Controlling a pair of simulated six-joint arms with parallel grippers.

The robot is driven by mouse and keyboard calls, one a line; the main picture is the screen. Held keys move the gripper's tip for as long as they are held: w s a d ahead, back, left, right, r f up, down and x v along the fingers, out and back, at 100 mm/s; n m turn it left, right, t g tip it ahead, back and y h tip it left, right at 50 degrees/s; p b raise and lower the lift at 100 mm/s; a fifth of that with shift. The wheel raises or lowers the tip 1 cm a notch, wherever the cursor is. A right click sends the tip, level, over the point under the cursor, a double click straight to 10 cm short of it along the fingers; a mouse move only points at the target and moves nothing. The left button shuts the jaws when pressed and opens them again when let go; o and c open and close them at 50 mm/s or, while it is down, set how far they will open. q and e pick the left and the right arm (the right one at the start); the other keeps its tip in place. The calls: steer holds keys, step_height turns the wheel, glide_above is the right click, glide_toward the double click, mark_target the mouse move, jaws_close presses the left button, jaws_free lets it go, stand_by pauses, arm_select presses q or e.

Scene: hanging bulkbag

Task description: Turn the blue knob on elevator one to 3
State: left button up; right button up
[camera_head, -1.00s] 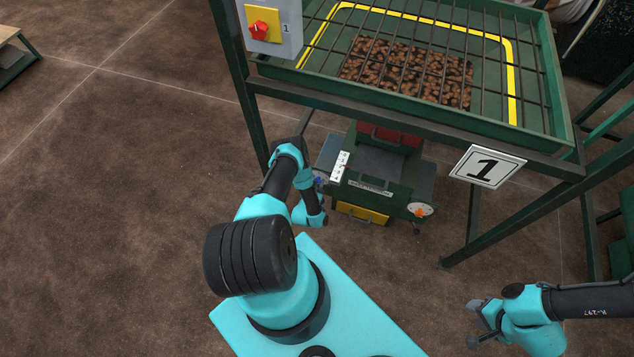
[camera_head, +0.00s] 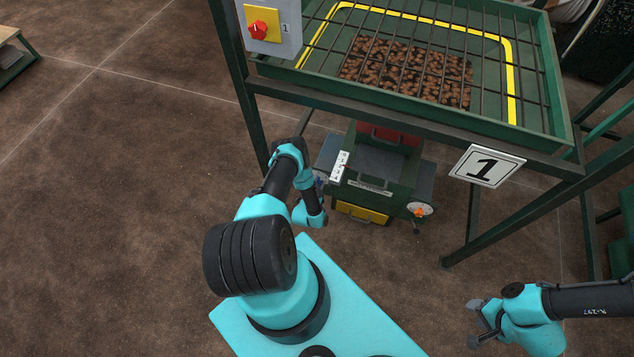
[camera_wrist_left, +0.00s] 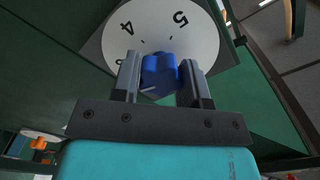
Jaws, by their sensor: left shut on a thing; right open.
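My left gripper (camera_wrist_left: 162,80) is shut on the blue knob, one finger on each side. In the head view the left gripper (camera_head: 320,183) is at the left side of the green elevator machine (camera_head: 375,170), and the knob is mostly hidden by the arm. My right gripper (camera_head: 476,322) is open and empty at the lower right.
A green hopper frame with a grate (camera_head: 420,60) and a number 1 sign (camera_head: 486,166) stands over the machine. A grey box with a red switch (camera_head: 258,30) hangs at its left post.

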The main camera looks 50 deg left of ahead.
arm_select(q)
steer(key=shift+m, duration=1.6)
steer(key=o, duration=0.9)
